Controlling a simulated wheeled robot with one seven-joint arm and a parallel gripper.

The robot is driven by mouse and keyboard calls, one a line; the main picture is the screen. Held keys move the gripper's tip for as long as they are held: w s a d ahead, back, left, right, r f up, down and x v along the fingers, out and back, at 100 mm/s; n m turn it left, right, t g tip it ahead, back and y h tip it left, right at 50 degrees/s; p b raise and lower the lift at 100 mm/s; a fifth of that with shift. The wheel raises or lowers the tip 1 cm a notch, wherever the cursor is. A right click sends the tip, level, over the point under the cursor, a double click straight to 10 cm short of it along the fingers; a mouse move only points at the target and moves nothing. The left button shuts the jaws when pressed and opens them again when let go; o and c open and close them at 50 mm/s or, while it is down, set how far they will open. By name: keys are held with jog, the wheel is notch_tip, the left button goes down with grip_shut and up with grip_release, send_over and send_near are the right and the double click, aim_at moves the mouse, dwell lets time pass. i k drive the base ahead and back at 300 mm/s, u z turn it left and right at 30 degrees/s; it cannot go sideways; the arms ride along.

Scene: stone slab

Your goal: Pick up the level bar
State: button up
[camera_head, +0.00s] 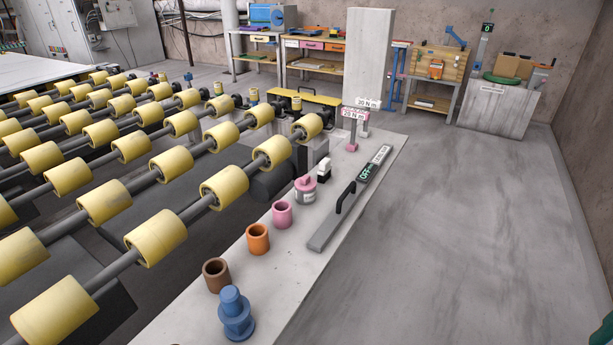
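The level bar (327,231) is a long, flat grey bar with a raised black handle. It lies on the pale stone slab (287,262), along its right edge. A dark strip at its far end carries bright lettering that reads OFF, with a small pale label beyond it. Nothing covers the bar. My gripper is not in view.
A blue stepped piece (235,315), brown (216,275), orange (258,239) and pink (282,214) cups, and a pink-lidded jar (305,190) stand left of the bar. Yellow rollers (224,188) fill the left. Open grey floor (470,230) lies to the right.

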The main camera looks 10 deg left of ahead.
aim_at(345, 203)
jog(key=u, duration=0.25)
jog(key=i, duration=0.9)
jog(key=u, duration=0.25)
